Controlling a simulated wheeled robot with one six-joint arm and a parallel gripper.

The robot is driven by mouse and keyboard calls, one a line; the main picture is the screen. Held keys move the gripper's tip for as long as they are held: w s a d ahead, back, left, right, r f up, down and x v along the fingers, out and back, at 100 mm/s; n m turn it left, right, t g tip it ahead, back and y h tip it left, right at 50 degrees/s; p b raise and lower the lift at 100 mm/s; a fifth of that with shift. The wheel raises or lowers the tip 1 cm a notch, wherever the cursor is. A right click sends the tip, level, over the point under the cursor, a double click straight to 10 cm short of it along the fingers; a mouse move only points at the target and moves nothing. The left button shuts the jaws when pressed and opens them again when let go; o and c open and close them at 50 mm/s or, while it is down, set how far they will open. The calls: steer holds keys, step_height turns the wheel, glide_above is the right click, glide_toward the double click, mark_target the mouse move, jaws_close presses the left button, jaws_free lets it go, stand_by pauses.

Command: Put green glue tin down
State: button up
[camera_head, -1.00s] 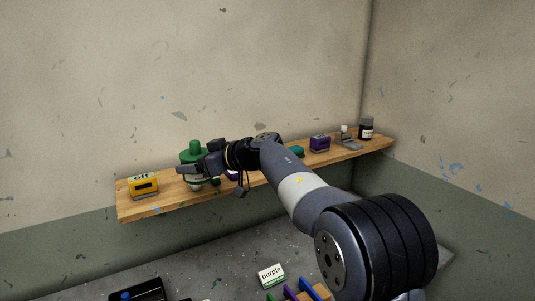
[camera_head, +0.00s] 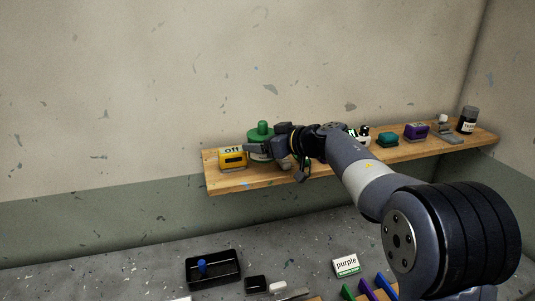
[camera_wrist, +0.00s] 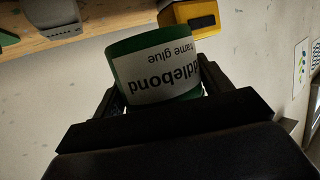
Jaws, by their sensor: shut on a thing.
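The green glue tin (camera_head: 262,131) is at the left part of the wooden shelf, just right of the yellow box. In the wrist view the tin (camera_wrist: 153,65) fills the space between my fingers, its white label reading upside down. My gripper (camera_head: 268,151) is shut on the tin. The wooden shelf (camera_head: 230,185) runs along the wall. The arm hides the tin's lower part, so I cannot tell whether its base touches the shelf.
A yellow box marked "off" (camera_head: 232,158) stands close left of the tin. Right along the shelf are a teal item (camera_head: 388,139), a purple box (camera_head: 416,131), a grey stand (camera_head: 446,133) and a dark jar (camera_head: 467,121). A black tray (camera_head: 214,269) and a "purple" card (camera_head: 346,265) lie below.

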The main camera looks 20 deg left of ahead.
mark_target(263, 155)
steer(key=shift+f, duration=1.85)
steer(key=shift+f, duration=0.15)
steer(key=o, duration=1.1)
steer(key=shift+o, duration=0.2)
steer(key=b+v, duration=0.1)
steer(key=v, duration=1.1)
steer(key=shift+b, duration=0.35)
